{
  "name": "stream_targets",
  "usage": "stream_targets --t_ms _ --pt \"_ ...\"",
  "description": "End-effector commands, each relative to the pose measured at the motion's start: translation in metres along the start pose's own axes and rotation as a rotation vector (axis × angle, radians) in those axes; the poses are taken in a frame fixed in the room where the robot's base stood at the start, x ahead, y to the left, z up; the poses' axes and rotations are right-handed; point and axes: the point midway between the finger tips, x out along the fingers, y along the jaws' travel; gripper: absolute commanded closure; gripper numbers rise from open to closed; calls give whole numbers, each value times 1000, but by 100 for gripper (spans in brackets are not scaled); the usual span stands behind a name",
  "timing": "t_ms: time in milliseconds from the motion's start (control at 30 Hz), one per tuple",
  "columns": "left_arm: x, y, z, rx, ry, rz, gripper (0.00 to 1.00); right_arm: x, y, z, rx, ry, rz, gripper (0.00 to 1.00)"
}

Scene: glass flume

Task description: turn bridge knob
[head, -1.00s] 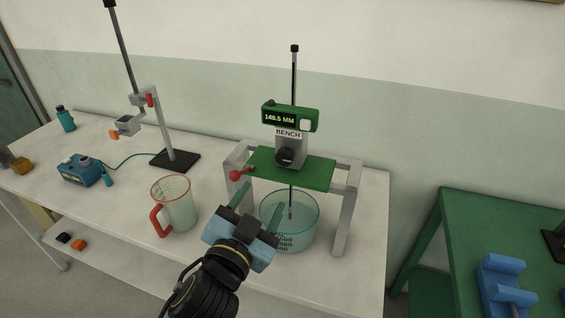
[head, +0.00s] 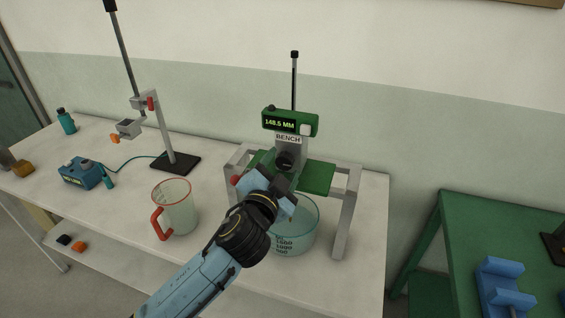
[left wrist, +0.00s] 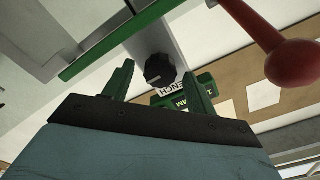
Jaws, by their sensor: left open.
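The black bridge knob (head: 285,160) is on the grey block below the BENCH label, at the middle of the green bridge plate (head: 318,178). It also shows in the left wrist view as a dark ridged knob (left wrist: 160,69), ahead of and between my open fingers. My left gripper (head: 278,180) is just in front of and below the knob in the head view, and hides part of the plate. Its green fingers (left wrist: 160,84) are apart and empty, with no visible contact on the knob. The green display (head: 290,122) above reads 148.5 MM. My right gripper is not in view.
A red ball-ended lever (left wrist: 283,55) is close to the right of my left gripper in the wrist view. A glass vessel (head: 296,236) stands under the bridge. A red-handled jug (head: 176,208) stands to its left. Grey frame legs (head: 345,225) flank the vessel.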

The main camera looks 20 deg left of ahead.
Motion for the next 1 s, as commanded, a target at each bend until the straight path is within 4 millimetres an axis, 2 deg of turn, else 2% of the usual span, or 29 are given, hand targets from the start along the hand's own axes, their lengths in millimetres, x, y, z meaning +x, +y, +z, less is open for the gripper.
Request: stream_targets --t_ms 167,433,767,867,1000 --pt "10 0 0 -1 0 0 43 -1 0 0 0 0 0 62" --pt "10 0 0 -1 0 0 44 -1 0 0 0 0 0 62" --pt "10 0 0 -1 0 0 88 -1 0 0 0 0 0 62" --pt "10 0 0 12 -1 0 88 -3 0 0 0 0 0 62" --pt "10 -2 -2 135 0 2 88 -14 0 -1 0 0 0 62"
